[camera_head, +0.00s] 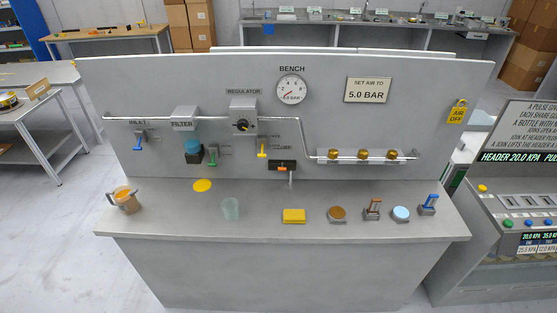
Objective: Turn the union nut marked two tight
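Three brass nuts sit in a row on the low pipe at the right of the grey bench panel. They are a left nut (335,155), a middle nut (363,155) and a right nut (393,155). Any number marks on them are too small to read, so I cannot tell which is marked two. I cannot tell how tight each one is. Neither of my grippers shows in the head view.
The panel holds a gauge (291,88), a regulator (243,118) and a "5.0 BAR" sign (368,90).

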